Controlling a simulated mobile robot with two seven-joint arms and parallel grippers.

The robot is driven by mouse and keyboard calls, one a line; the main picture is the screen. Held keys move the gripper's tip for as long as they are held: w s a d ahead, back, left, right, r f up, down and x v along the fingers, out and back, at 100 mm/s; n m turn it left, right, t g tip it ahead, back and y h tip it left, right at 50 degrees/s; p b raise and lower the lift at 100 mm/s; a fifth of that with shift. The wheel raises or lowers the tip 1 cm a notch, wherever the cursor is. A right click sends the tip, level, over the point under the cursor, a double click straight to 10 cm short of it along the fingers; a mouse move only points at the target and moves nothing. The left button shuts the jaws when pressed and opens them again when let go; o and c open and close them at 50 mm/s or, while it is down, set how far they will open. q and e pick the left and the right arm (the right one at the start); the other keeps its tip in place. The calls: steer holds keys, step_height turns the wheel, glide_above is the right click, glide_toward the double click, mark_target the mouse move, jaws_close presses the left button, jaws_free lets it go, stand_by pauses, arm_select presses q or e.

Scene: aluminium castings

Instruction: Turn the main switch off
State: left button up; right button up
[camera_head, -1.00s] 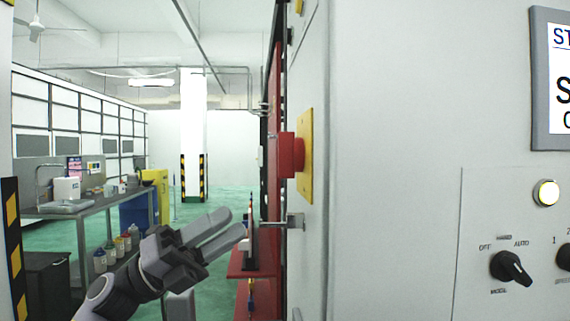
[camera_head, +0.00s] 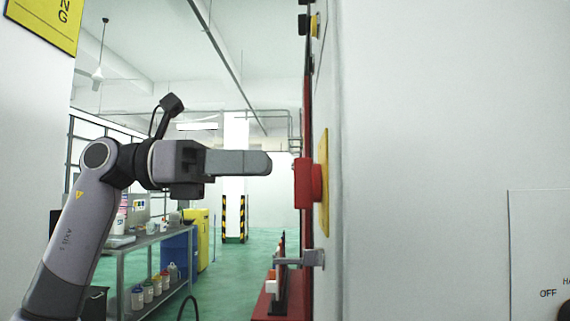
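The main switch (camera_head: 307,183) is a red knob on a yellow plate (camera_head: 324,182), mounted on the side of the light grey cabinet and seen nearly edge-on. My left gripper (camera_head: 266,163) is level and points right towards the knob. A gap shows in the picture between its fingertips and the knob, and nothing is seen held. One finger hides the other, so I cannot tell how far apart they are. The knob's front face and its pointer position are not readable from here. My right gripper is not in view.
A grey handle (camera_head: 302,259) sticks out of the cabinet (camera_head: 430,120) below the switch. A red part (camera_head: 268,303) with items on it stands under the handle. A workbench (camera_head: 150,238) stands at the left behind my arm. Green floor lies open beyond.

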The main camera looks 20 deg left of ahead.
mark_target(307, 183)
arm_select(q)
steer(key=x, duration=0.4)
steer(key=shift+w+d, duration=0.1)
steer(key=shift+d, duration=0.15)
jaws_close()
